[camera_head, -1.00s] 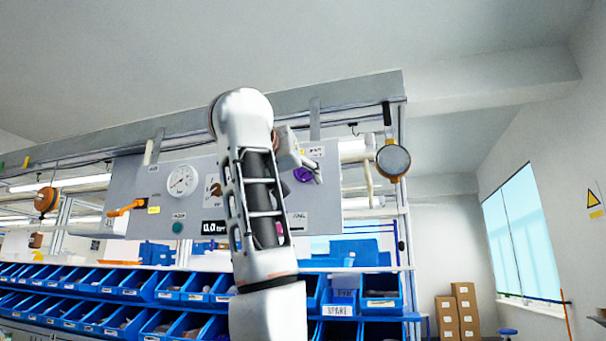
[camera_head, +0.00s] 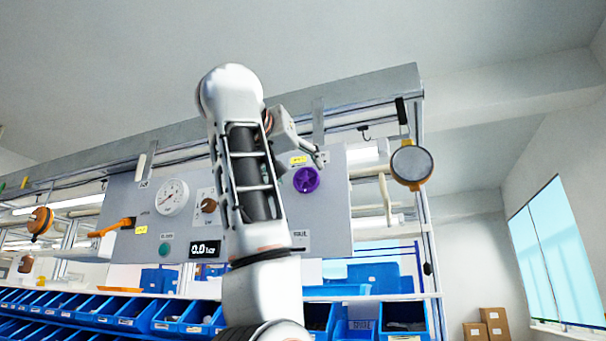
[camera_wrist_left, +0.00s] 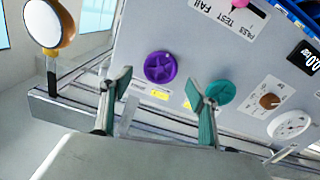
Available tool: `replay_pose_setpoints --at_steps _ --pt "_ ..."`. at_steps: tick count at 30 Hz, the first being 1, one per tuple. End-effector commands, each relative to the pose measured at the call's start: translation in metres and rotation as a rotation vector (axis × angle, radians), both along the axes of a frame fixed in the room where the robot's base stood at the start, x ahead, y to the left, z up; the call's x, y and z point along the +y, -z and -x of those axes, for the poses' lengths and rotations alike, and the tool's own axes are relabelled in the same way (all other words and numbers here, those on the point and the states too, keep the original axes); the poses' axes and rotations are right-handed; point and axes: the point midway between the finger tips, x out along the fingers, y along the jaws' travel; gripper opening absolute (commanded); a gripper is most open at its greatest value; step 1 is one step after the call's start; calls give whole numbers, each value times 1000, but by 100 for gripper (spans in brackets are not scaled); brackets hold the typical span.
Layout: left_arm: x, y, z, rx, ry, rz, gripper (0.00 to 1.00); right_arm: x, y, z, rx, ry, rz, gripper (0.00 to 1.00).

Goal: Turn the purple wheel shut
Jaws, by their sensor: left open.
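The purple wheel (camera_head: 306,180) is mounted at the right part of the grey panel (camera_head: 330,225). It shows in full in the wrist view (camera_wrist_left: 159,67) as a round, spoked handwheel. My left gripper (camera_head: 321,157) is beside the wheel's upper right in the head view, and my left arm covers the panel's middle. In the wrist view the left gripper (camera_wrist_left: 158,87) is open, its fingers apart on either side of the purple wheel in the picture. The fingers look empty and short of the wheel; the exact gap is hard to judge. My right gripper is not in view.
A teal wheel (camera_wrist_left: 222,92) sits beside the purple one, close to a finger in the wrist view. The panel also bears a dial gauge (camera_head: 172,197), an orange lever (camera_head: 112,227) and a display (camera_head: 205,249). A round lamp-like disc (camera_head: 411,164) hangs at right.

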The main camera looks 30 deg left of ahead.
Motion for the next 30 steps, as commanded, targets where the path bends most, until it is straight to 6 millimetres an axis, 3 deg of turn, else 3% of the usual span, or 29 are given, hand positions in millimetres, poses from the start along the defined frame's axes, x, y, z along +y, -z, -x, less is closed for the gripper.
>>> replay_pose_setpoints --at_steps 9,19,24,30 --pt "9 0 -36 1 -1 -1 60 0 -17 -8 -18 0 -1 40" --pt "9 1 -40 2 0 -1 60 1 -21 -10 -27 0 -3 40" --pt "9 1 -40 2 0 -1 22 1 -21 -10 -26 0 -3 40" --pt "9 1 -40 2 0 -5 22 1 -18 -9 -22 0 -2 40"
